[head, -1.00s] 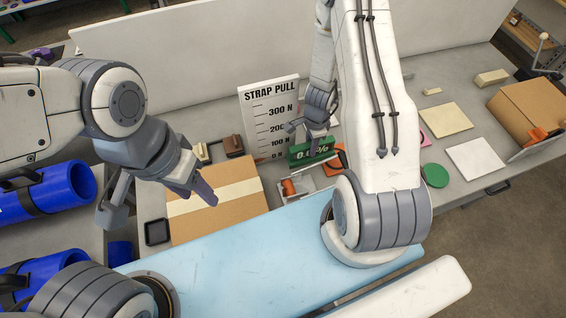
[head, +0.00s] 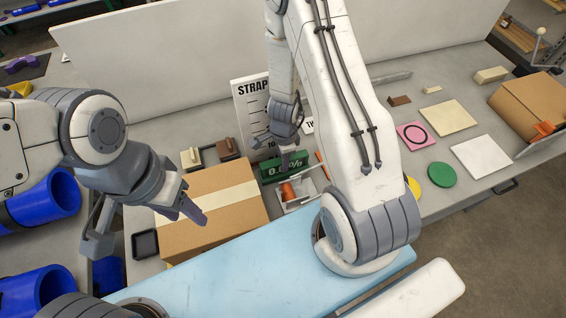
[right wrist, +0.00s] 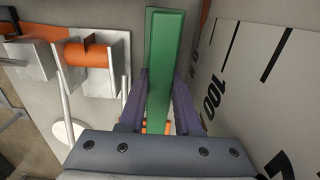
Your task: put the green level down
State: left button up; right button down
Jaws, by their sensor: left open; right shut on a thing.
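The green level (head: 284,167) with a percent readout shows in the head view, between the cardboard box and my right arm. My right gripper (head: 290,152) is shut on it from above. In the right wrist view the green level (right wrist: 166,60) lies between the two fingers of my right gripper (right wrist: 160,100) and extends away from them. Whether its underside touches anything is hidden. My left gripper (head: 142,222) is open and empty, at the left side of the cardboard box.
The white STRAP PULL board (head: 250,105) stands right beside the level. A cardboard box (head: 215,212) is to its left, and a grey fixture with an orange part (head: 290,191) is in front. A pink square (head: 415,135), a green disc (head: 441,175) and pale plates lie to the right.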

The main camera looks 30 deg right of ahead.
jog(key=shift+f, duration=0.2)
jog(key=c, duration=0.6)
grip_release()
jog(key=shift+r, duration=0.1)
